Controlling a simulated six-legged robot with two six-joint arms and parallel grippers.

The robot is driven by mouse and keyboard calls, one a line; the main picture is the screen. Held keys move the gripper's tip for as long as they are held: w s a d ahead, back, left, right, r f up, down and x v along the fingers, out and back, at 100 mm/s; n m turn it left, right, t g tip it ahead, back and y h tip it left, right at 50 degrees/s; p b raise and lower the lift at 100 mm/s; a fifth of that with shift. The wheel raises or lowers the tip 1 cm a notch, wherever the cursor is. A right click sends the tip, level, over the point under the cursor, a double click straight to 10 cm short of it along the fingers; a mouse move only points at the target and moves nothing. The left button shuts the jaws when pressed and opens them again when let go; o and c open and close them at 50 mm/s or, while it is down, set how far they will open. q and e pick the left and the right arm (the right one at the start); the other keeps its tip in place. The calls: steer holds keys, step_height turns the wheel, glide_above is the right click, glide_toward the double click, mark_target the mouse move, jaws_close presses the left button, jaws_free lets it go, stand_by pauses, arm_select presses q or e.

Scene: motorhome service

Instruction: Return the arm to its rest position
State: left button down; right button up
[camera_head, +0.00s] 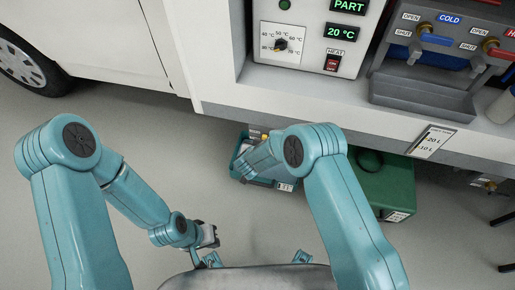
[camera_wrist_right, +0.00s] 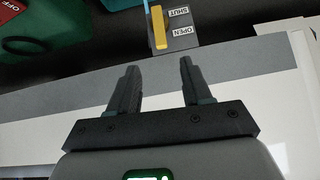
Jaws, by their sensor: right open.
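My right arm (camera_head: 340,200) is bent, with its forearm reaching toward the lower edge of the motorhome wall; its gripper is hidden behind the forearm in the head view. In the right wrist view my right gripper (camera_wrist_right: 158,68) is open, with nothing between its fingers. Beyond the fingertips and apart from them is a yellow lever (camera_wrist_right: 158,27) beside a plate marked SHUT and OPEN (camera_wrist_right: 182,26). My left arm (camera_head: 75,190) is bent low at the left, its gripper (camera_head: 210,237) small above the floor; its fingers are not clear.
A teal crate (camera_head: 284,185) and a green box (camera_head: 388,185) stand on the floor under the wall. Above are a heater panel (camera_head: 305,35) and a tap recess with a grey tray (camera_head: 420,97). A wheel (camera_head: 25,68) is at far left. The grey floor (camera_head: 445,230) has free room.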

stand_by(0.5)
steer(key=s+d+m+g, duration=0.1)
steer(key=d, duration=1.1)
steer(key=s+d+n+g, duration=0.1)
steer(key=s+d+g, duration=0.15)
steer(key=s, duration=0.55)
steer(key=s+a+r+n+g+y, duration=0.1)
steer(key=s+a+g+y, duration=0.15)
steer(key=s, duration=0.95)
steer(key=s+a+g+y, duration=0.2)
steer(key=s+a+y, duration=0.2)
steer(key=s, duration=0.7)
step_height(320, 180, up, 15)
steer(key=p, duration=1.5)
steer(key=shift+s+d+r+n+p, duration=0.15)
steer(key=shift+d+r+n+p, duration=0.05)
steer(key=shift+d+n+p, duration=0.1)
steer(key=shift+s+f, duration=0.1)
